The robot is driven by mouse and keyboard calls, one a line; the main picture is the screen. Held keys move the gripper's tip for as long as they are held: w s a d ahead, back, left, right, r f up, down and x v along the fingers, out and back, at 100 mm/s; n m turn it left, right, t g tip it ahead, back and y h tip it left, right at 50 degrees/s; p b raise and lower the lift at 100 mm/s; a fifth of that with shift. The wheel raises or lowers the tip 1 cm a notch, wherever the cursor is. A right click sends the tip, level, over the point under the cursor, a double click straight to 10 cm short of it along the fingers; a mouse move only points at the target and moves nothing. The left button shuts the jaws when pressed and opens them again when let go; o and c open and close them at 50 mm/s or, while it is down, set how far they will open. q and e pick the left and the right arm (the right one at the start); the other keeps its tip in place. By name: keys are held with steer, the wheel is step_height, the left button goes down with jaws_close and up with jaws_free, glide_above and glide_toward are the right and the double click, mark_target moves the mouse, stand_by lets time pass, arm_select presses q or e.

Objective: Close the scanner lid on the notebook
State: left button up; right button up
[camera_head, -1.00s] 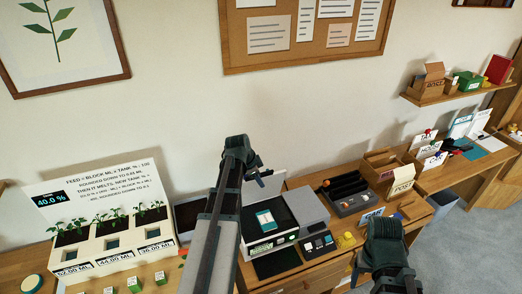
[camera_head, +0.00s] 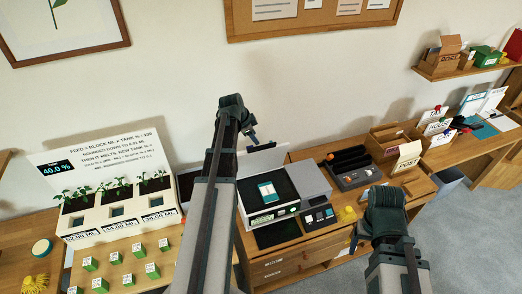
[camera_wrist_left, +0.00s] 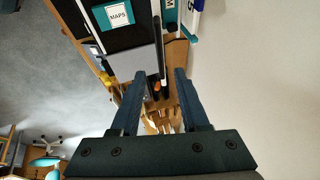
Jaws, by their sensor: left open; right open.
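The scanner (camera_head: 243,208) stands on the desk with its lid (camera_head: 262,160) raised upright at the back. A teal and white notebook (camera_head: 267,191) lies on its dark bed; in the left wrist view its cover (camera_wrist_left: 118,14) reads MAPS. In the left wrist view the lid is a thin dark strip (camera_wrist_left: 158,42), seen edge-on between the open fingertips (camera_wrist_left: 160,75); contact cannot be told. My right gripper (camera_head: 386,207) is over the desk's front right, its fingers mostly hidden.
A grey box top (camera_head: 300,181) adjoins the scanner on the right, with a black tray (camera_head: 350,170) beyond. A planter (camera_head: 120,208) with seedlings and several green blocks (camera_head: 140,250) stand at left. The wall (camera_head: 190,90) is close behind the lid.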

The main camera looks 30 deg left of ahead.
mark_target(261, 146)
arm_select(q)
steer(key=b+x, duration=0.8)
steer(key=x, duration=0.2)
steer(key=shift+f, duration=0.1)
steer(key=shift+c, duration=0.2)
jaws_close()
stand_by(1.0)
